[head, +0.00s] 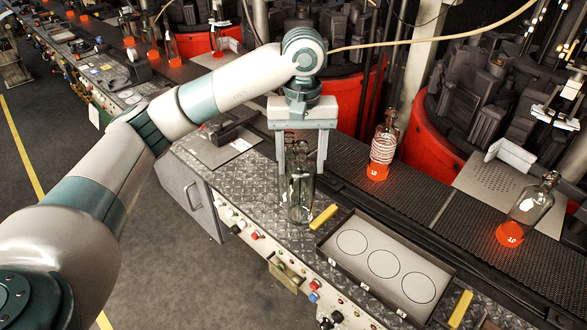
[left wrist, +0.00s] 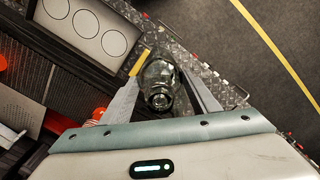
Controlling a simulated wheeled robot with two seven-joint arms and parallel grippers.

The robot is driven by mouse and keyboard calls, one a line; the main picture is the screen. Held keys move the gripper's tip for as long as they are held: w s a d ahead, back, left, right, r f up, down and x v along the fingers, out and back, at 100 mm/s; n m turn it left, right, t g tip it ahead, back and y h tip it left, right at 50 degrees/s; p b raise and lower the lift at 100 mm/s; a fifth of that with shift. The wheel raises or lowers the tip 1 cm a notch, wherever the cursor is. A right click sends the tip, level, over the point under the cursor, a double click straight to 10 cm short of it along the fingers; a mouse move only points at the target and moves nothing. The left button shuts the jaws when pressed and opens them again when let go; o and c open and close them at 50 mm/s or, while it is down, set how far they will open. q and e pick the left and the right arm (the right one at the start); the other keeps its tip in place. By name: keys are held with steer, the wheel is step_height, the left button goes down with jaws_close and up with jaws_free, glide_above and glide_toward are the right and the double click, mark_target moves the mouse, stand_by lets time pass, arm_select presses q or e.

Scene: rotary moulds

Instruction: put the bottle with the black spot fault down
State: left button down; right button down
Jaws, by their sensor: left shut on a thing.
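My left gripper (head: 301,168) is shut on a clear glass bottle (head: 299,197), held upright over the checker-plate ledge (head: 262,185). The bottle's lower part shows below the fingers. It also shows between the fingers in the left wrist view (left wrist: 159,86), seen from its neck end. I cannot make out a black spot on it, nor tell whether its base touches the plate. A tray (head: 334,257) with three empty outlined circles lies to the right of the bottle; its circles also show in the left wrist view (left wrist: 86,24). My right gripper is not in view.
A yellow bar (head: 323,217) lies between the bottle and the tray; another (head: 460,309) lies beyond the tray. On the dark conveyor (head: 440,190) behind stand a ribbed-looking bottle (head: 383,147) and a clear bottle (head: 530,207), both with glowing orange bases. Red moulding machines stand behind.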

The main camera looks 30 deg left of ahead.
arm_select(q)
steer(key=shift+w+a+f, duration=0.1)
steer(key=shift+a+f, duration=0.2)
steer(key=shift+a, duration=0.25)
steer(key=shift+w+a+f, duration=0.1)
steer(key=shift+a+f, duration=0.15)
steer(key=shift+a, duration=0.25)
steer(key=shift+d+p, duration=0.1)
steer(key=shift+p, duration=0.2)
step_height(320, 180, down, 3)
steer(key=shift+s+r+p, duration=0.1)
steer(key=shift+p, duration=0.95)
steer(key=shift+f, duration=0.65)
